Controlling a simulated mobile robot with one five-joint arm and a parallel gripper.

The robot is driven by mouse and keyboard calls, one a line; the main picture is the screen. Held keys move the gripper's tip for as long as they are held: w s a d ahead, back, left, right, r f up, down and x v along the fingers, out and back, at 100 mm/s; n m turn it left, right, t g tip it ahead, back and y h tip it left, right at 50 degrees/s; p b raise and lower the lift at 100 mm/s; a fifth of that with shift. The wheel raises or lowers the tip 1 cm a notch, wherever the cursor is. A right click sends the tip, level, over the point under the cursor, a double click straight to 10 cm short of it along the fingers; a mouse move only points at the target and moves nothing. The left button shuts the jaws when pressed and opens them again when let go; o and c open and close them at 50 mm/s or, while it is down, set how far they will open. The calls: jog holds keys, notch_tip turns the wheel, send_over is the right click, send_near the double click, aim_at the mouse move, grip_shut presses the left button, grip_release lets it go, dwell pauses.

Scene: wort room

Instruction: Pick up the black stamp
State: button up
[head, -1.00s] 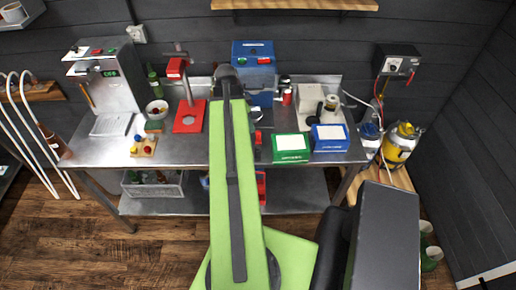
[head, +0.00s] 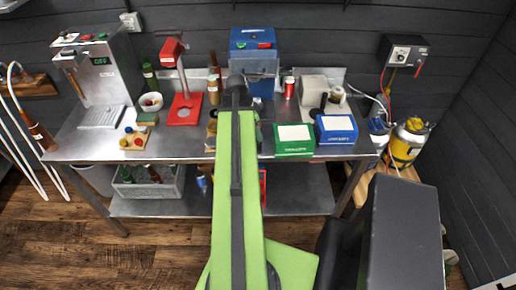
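A small black object (head: 318,109), which may be the black stamp, stands on the metal workbench (head: 185,150). It is behind the green and blue boxes and in front of a pale grey block. It is too small to tell its exact shape. My green arm reaches up the middle of the head view, over the bench's front edge. Its dark end (head: 237,84) is left of the black object and apart from it. No fingertips can be made out there, so I cannot tell whether my gripper is open or holds anything.
A green box (head: 294,150) and a blue box (head: 337,138) stand near the bench's front edge. A blue machine (head: 253,45) is at the back, a red stand (head: 185,112) to the left. A yellow canister (head: 406,143) stands right of the bench. Wooden floor is open at lower left.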

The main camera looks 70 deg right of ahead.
aim_at(258, 144)
jog(key=b+x, duration=0.3)
jog(key=x, duration=0.1)
jog(key=shift+a+f+b, duration=0.15)
jog(key=shift+f+b, duration=0.2)
jog(key=shift+f, duration=0.05)
jog(key=shift+r, duration=0.15)
jog(key=shift+c, duration=0.3)
grip_shut()
